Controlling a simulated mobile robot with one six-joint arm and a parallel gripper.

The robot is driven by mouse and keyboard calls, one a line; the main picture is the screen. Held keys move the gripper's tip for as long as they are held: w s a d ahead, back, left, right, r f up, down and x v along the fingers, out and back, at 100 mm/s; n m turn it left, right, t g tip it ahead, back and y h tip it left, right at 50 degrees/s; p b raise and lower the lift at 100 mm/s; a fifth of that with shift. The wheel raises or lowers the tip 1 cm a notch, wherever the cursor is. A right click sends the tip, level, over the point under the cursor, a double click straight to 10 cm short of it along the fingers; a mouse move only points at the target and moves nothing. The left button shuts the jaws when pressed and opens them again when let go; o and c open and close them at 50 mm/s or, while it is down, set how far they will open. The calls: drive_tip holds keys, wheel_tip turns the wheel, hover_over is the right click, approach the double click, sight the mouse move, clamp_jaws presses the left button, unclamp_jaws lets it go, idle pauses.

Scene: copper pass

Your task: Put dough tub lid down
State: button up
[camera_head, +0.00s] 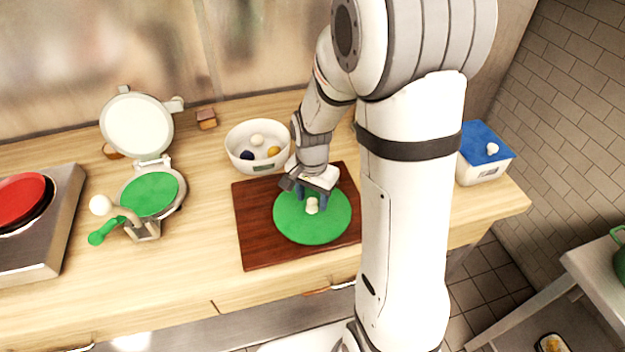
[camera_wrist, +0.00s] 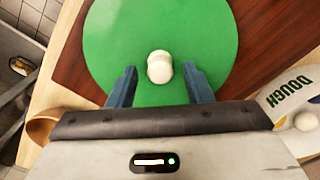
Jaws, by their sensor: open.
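A round green lid with a pale knob, which I take as the dough tub lid (camera_head: 300,226), lies flat on a dark wooden board (camera_head: 250,249). In the wrist view the lid (camera_wrist: 115,35) fills the upper middle, with its knob (camera_wrist: 159,67) near the centre. My gripper (camera_head: 313,197) is open just above the lid, its blue fingers (camera_wrist: 160,86) on either side of the knob with gaps both sides. The white round dough tub (camera_head: 243,160) stands uncovered behind the board, with several small balls inside. Its DOUGH label shows in the wrist view (camera_wrist: 287,92).
An open press with green plate (camera_head: 150,194) stands left, a hob with red disc (camera_head: 18,198) further left. A white box with blue top (camera_head: 483,138) stands right, near the counter's end. A small brown block (camera_head: 206,118) is behind. Bare counter lies between press and board.

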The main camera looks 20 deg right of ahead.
sight(312, 201)
wheel_tip(312, 201, up, 12)
drive_tip(key=f, duration=0.1)
drive_tip(key=s+r+n+t, duration=0.3)
drive_tip(key=s+r+n, duration=0.2)
drive_tip(key=s+n, duration=0.4)
drive_tip(key=s, duration=0.5)
drive_tip(key=shift+s+d+b, duration=0.15)
drive_tip(key=shift+s+b, duration=0.1)
drive_tip(key=shift+b, duration=0.1)
